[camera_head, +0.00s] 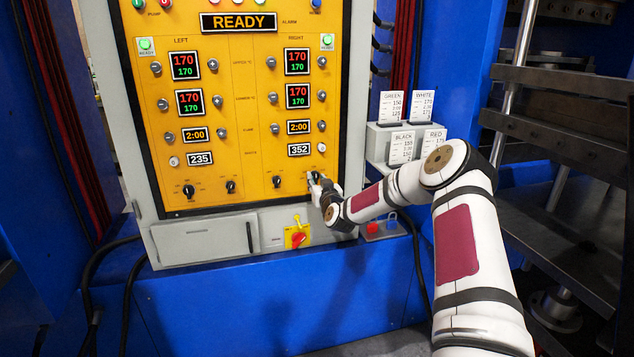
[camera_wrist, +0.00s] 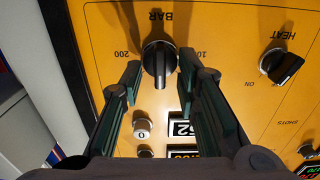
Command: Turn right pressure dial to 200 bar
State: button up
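The right pressure dial (camera_wrist: 158,62) is a black knob under the label BAR on the yellow panel, upside down in the wrist view. The 200 mark shows to its left and the 100 mark, partly covered, to its right. Its grip bar runs roughly up and down in the picture; which mark it points at I cannot tell. My gripper (camera_wrist: 160,80) is open, with one green-padded finger on each side of the dial and gaps visible between. In the head view my gripper (camera_head: 316,184) is at the panel's lower right and mostly hides this dial.
A black HEAT knob (camera_wrist: 281,65) sits right of the dial in the wrist view; a small white button (camera_wrist: 142,127) is close to the left finger. In the head view a red-and-yellow switch (camera_head: 298,235) is below the panel, and label cards (camera_head: 402,147) stand right.

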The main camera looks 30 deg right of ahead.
jog(key=shift+w, duration=0.1)
grip_shut()
jog(key=shift+m, duration=0.3)
jog(key=m+b, duration=0.1)
jog(key=m, duration=0.2)
jog(key=shift+d+m, duration=0.1)
jog(key=shift+m, duration=0.2)
jog(key=m+b, duration=0.1)
jog(key=m, duration=0.3)
jog(key=shift+d+m+b, duration=0.1)
jog(key=shift+m+b, duration=0.25)
jog(key=shift+m, duration=0.05)
jog(key=m+b, duration=0.1)
jog(key=m, duration=0.4)
jog(key=shift+d+f, duration=0.1)
jog(key=shift+f, duration=0.05)
jog(key=m+b, duration=0.1)
jog(key=m, duration=0.4)
jog(key=shift+f+m, duration=0.1)
jog(key=shift+m, duration=0.3)
jog(key=shift+b, duration=0.3)
